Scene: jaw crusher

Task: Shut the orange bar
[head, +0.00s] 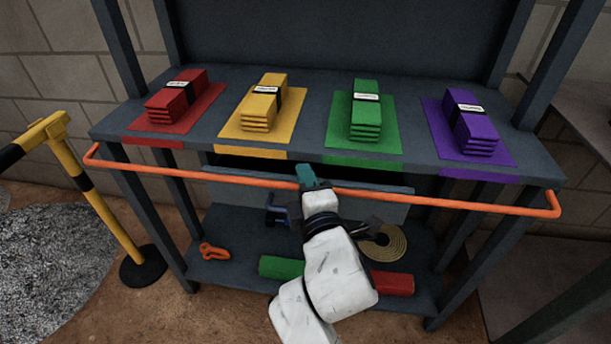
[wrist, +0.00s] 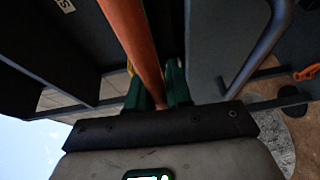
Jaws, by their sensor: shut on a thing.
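The orange bar (head: 440,201) runs along the front of the grey workbench (head: 310,108) in the head view, with bent ends at both front corners. My gripper (head: 306,176) is at the middle of the bar. In the wrist view the bar (wrist: 135,40) comes down between my gripper's two green fingers (wrist: 158,96), which are shut on it. The fingers hide part of the bar in the head view.
Red (head: 178,97), yellow (head: 264,101), green (head: 365,110) and purple (head: 470,122) stacks lie on matching mats on the bench. The lower shelf holds orange-handled pliers (head: 213,251) and a rope coil (head: 384,242). A yellow-black post (head: 100,195) stands left.

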